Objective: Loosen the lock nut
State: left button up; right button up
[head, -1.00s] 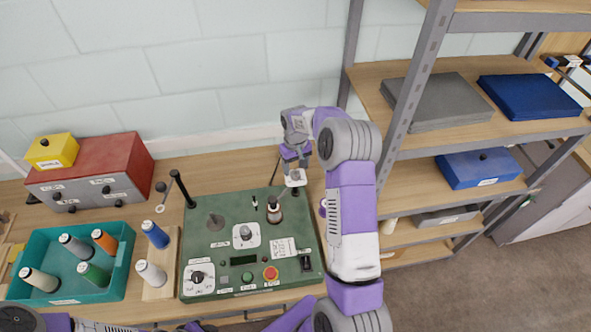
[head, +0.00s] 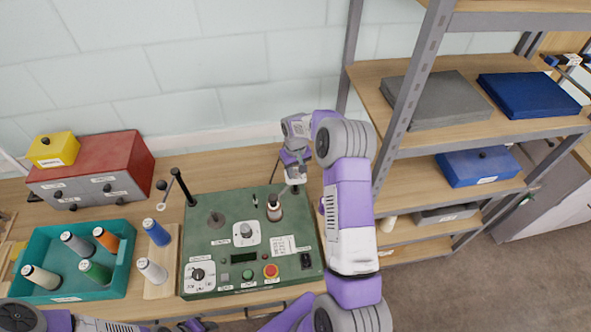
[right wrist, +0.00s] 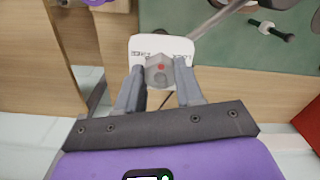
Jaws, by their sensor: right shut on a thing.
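The lock nut (right wrist: 158,72) is a grey hex piece with a red dot, on a small white labelled plate (right wrist: 143,45) at the back right corner of the green machine panel (head: 205,240). My right gripper (head: 296,176) is down at that corner, and in the right wrist view its two fingers (right wrist: 158,84) are closed against the nut's sides. In the head view the fingers and arm largely hide the nut. My left arm shows along the bottom left edge of the head view; its gripper's jaws cannot be made out.
The panel carries a spool-like post (head: 274,208), dials, a red button (head: 271,270) and a black upright post (head: 184,187). A teal tray (head: 125,270) with several spools stands to the left. Metal shelving (head: 403,110) stands close on the right of my right arm.

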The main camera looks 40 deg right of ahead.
aim_at(296, 172)
jog(key=shift+f+n+b, duration=0.1)
jog(key=shift+n+b, duration=0.65)
jog(key=shift+n, duration=0.35)
jog(key=n+b, duration=0.1)
jog(key=n, duration=0.1)
jog(key=shift+n, duration=0.3)
jog(key=n+b, duration=0.1)
jog(key=n, duration=0.2)
jog(key=shift+n, duration=2)
jog(key=o, duration=1)
jog(key=shift+o, duration=0.2)
notch_tip(296, 172, up, 8)
jog(key=shift+f+b, duration=0.1)
jog(key=shift+b, duration=0.4)
